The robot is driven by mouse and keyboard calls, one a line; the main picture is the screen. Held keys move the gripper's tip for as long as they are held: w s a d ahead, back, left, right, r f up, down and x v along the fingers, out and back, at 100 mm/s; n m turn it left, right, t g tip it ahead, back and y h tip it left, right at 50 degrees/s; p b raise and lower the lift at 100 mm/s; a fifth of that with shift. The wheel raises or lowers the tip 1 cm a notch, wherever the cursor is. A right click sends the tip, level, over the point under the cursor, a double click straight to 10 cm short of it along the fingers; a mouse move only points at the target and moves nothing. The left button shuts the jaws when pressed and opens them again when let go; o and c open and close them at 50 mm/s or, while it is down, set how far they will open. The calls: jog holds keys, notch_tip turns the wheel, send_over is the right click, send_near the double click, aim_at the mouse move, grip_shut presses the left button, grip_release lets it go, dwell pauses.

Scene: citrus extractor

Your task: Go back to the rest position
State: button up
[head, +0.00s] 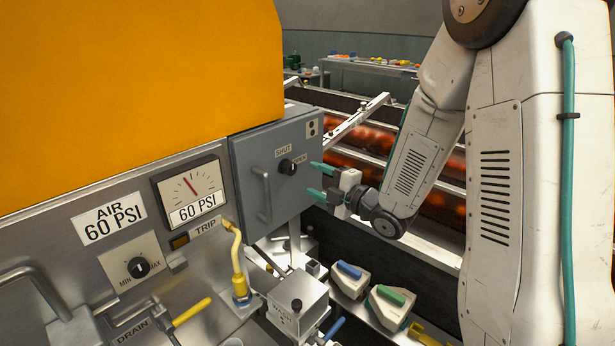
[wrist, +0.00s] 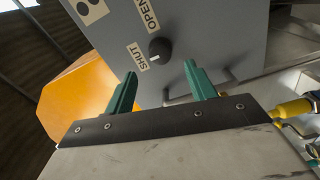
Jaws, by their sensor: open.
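My gripper (head: 319,181) is open and empty, with two green fingers pointing left at the grey cabinet (head: 250,158). It stands just right of the cabinet's black knob (head: 287,167), which has SHUT and OPEN labels. In the wrist view, the two fingers (wrist: 163,88) are spread apart with nothing between them. The knob (wrist: 159,48) lies beyond the fingertips there, apart from them as far as I can tell. My white arm reaches in from the right side of the head view.
A yellow lever (head: 236,262), a metal box (head: 298,303) and blue-handled (head: 349,270) and green-handled (head: 391,296) parts stand below the cabinet. An orange housing (head: 130,90) fills the upper left. Conveyors with orange fruit (head: 360,155) run behind my arm.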

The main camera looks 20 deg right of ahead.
jog(key=shift+s+d, duration=0.1)
jog(key=shift+s, duration=0.1)
dwell(0.4)
jog(key=s+d+f+m+g+h, duration=0.1)
jog(key=d+f+m+g+h, duration=0.35)
jog(key=f+m+h, duration=0.35)
jog(key=s+d+f+m+g+h, duration=0.1)
jog(key=s+d+m+g, duration=0.35)
jog(key=s, duration=0.25)
jog(key=s+a+r+m+g, duration=0.2)
jog(key=s+r, duration=0.3)
jog(key=s, duration=0.3)
jog(key=s+a+r+m+g, duration=0.1)
jog(key=s+a+r+m, duration=0.3)
jog(key=s, duration=0.5)
jog(key=s+a+r+m+g, duration=0.2)
jog(key=s+a+r+m, duration=0.1)
jog(key=s+r, duration=0.5)
jog(key=shift+s+a+g+y, duration=0.3)
jog(key=shift+s+a+y, duration=0.1)
jog(key=shift+s, duration=0.15)
